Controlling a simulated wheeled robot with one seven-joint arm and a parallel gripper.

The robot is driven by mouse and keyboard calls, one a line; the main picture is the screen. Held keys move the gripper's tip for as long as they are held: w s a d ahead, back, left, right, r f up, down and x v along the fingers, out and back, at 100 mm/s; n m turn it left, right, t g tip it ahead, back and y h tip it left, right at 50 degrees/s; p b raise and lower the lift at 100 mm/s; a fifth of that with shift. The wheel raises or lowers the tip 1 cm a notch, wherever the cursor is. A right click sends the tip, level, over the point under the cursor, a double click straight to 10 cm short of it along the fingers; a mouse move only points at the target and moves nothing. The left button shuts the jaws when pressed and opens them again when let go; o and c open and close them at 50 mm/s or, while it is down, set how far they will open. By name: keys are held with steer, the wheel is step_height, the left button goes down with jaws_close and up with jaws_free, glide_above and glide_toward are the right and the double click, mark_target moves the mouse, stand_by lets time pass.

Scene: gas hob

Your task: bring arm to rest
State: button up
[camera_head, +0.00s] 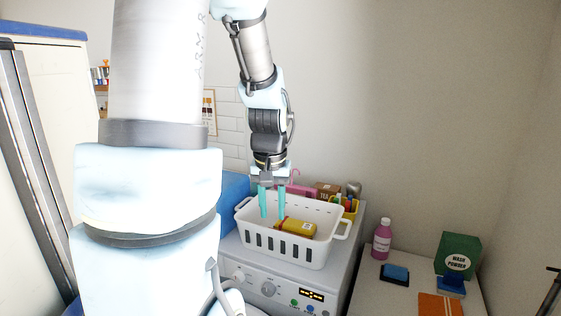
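My gripper (272,203) has two teal fingers and points straight down. The fingers are apart with a clear gap between them and nothing held. The fingertips are over or inside a white slotted basket (262,243), and I cannot tell their exact depth. A yellow packet or box (296,228) with a dark red end lies in the basket, just right of and below the fingertips. My arm rises from the gripper to the top of the view. A large part of my arm in the foreground hides the left middle.
The basket stands on a white washing machine (283,283) with knobs and a display. Behind it are a pink item (297,190), a brown box (327,189) and a yellow container (351,208). At right, a pink bottle (382,239) and a green wash powder box (458,252) stand on a counter.

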steer(key=s+a+t, duration=0.1)
steer(key=s+a, duration=0.4)
steer(key=s, duration=0.1)
step_height(320, 180, down, 16)
steer(key=s+g+b, duration=0.1)
steer(key=b, duration=1.3)
steer(key=shift+n, duration=0.3)
steer(key=shift+o, duration=0.4)
steer(key=shift+d+r, duration=0.1)
